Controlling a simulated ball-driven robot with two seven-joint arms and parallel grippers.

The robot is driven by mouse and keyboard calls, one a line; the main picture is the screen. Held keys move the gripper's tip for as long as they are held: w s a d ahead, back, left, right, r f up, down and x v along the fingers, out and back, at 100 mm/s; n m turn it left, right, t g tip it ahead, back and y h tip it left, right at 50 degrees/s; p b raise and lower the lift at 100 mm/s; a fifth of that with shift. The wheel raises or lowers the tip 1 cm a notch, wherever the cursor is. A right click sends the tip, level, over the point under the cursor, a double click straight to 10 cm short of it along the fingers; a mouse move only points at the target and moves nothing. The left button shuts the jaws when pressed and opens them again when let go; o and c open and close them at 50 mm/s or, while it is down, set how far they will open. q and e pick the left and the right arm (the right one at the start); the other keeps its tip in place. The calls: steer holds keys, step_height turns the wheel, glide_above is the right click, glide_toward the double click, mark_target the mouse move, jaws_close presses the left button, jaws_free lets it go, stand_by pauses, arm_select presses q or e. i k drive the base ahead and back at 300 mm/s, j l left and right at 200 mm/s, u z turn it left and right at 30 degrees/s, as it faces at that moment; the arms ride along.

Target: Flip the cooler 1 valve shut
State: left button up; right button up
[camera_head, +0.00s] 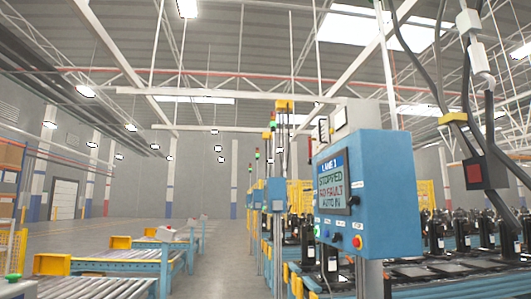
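I cannot pick out a cooler or a valve labelled as cooler 1 in the head view. Several black compressor-like units (435,235) stand in rows on a blue line at the right, too small to show any valve handle clearly. A blue control box (385,195) stands on a post in the right half. Neither of my grippers shows in the head view.
Roller conveyors (85,287) with yellow end blocks run along the lower left. Open grey floor (225,262) lies between the conveyors and the blue line.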

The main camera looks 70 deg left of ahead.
mark_target(310, 138)
steer(key=i+j+u, duration=0.1)
steer(key=j+u, duration=0.25)
steer(key=i+j+u, duration=0.15)
steer(key=u, duration=0.25)
steer(key=i+j+u, duration=0.2)
steer(key=j+u, duration=0.15)
steer(key=i+j+u, duration=0.2)
steer(key=i+j, duration=0.4)
steer(key=i+j+u, duration=0.2)
steer(key=i+j, duration=0.25)
steer(key=i, duration=0.25)
steer(key=i+j, duration=0.15)
steer(key=j, duration=0.15)
steer(key=i+j, duration=0.15)
steer(key=j+u, duration=0.05)
steer(key=j, duration=0.05)
